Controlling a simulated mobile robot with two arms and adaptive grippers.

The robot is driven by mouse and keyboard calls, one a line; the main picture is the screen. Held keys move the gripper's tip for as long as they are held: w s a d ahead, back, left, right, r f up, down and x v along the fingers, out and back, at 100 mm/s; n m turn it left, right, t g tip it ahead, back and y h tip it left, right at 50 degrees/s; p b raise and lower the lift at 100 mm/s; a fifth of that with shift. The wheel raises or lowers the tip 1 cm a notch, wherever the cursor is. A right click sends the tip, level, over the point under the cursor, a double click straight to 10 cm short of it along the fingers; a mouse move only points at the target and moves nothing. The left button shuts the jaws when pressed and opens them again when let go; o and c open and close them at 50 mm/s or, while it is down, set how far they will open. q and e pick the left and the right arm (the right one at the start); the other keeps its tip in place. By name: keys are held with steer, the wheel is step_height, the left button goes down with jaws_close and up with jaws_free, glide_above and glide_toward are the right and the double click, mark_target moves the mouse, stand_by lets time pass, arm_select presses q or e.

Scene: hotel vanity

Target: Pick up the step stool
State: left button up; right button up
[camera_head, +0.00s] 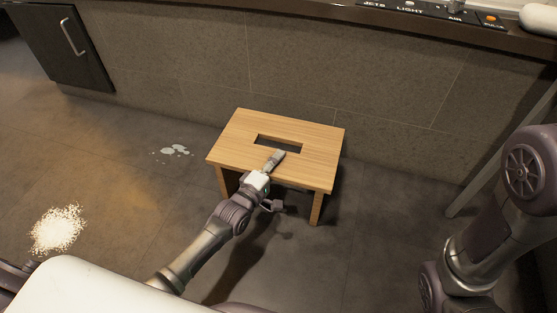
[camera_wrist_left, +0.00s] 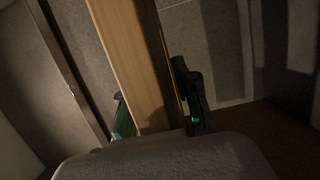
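The step stool (camera_head: 234,138) is light wood with a rectangular seat and a slot through its middle. It stands upright on the floor before the tiled panel. My left gripper (camera_head: 274,178) is at the seat's near edge, with one finger over the top, pointing toward the slot. The other finger is lower and partly hidden below the edge. In the left wrist view a wooden board (camera_wrist_left: 135,60) of the stool lies between the two fingers (camera_wrist_left: 160,118), with no clear gap on either side. My right gripper is out of view.
A pale grainy pile (camera_head: 58,230) lies on the floor at left, and a small puddle (camera_head: 174,151) lies left of the stool. The counter edge (camera_head: 300,18) runs above the panel. A dark cabinet door (camera_head: 62,45) is at upper left. A slanted bar (camera_head: 490,165) stands at right.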

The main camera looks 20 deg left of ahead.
arm_select(q)
jaws_close()
steer(key=shift+w+r, duration=0.1)
steer(key=shift+r, duration=0.25)
